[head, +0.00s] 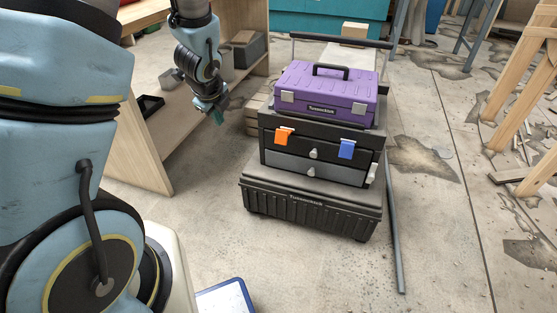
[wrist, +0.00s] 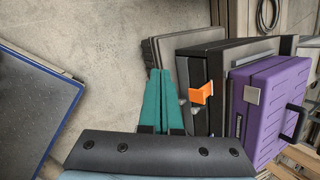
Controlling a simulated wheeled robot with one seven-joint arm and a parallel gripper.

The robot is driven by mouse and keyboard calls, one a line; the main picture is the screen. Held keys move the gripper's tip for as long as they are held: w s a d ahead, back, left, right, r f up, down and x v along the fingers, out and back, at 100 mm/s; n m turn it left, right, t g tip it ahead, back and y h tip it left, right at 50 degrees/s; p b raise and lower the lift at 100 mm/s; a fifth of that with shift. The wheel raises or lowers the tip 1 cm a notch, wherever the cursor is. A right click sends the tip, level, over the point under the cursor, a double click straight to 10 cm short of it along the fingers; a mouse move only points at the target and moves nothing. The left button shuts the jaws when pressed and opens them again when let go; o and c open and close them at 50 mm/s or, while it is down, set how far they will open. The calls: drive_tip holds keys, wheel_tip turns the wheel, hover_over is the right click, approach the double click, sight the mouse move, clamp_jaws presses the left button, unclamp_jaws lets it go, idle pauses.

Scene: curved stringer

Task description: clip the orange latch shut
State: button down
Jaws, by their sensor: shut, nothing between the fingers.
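The orange latch (head: 284,136) is at the upper left of the front of the black drawer unit (head: 318,137), below the purple case. In the wrist view the orange latch (wrist: 202,94) stands out from the unit's front, tilted away from it. My gripper (head: 218,116) is left of the stack in the head view, apart from the latch. In the wrist view its teal fingers (wrist: 160,72) are together and empty, with the latch to their right. Nothing hides the latch.
A blue latch (head: 347,149) sits on the same front, right of the orange one. The purple case (head: 325,92) rests on top and a wide black box (head: 310,205) is underneath. A wooden shelf unit (head: 150,150) stands at left. The floor before the stack is clear.

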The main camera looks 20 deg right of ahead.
sight(284, 134)
drive_tip(key=s+d+f+m+h+b, duration=0.1)
drive_tip(key=s+d+f+m+b, duration=0.1)
drive_tip(key=d+f+m, duration=0.4)
drive_tip(key=s+d+f+m+h+b, duration=0.1)
drive_tip(key=d+f+m+b, duration=0.3)
drive_tip(key=m, duration=0.5)
drive_tip(key=d+f, duration=0.2)
drive_tip(key=d, duration=0.1)
drive_tip(key=shift+s+d+f+g, duration=0.25)
drive_tip(key=shift+s+d+g, duration=0.05)
drive_tip(key=shift+s+d, duration=0.1)
drive_tip(key=b+x, duration=0.2)
drive_tip(key=x, duration=0.8)
drive_tip(key=shift+w+d+r+p, duration=0.15)
drive_tip(key=shift+d+r+p, duration=0.05)
drive_tip(key=shift+r, duration=0.45)
drive_tip(key=shift+w+d+r+p, duration=0.15)
drive_tip(key=shift+d+r+p, duration=0.1)
drive_tip(key=shift+r, duration=0.4)
drive_tip(key=shift+w+d+r+p, duration=0.15)
drive_tip(key=shift+w+r+p, duration=0.05)
drive_tip(key=shift+r, duration=0.5)
drive_tip(key=shift+r+p, duration=0.15)
drive_tip(key=shift+p, duration=0.2)
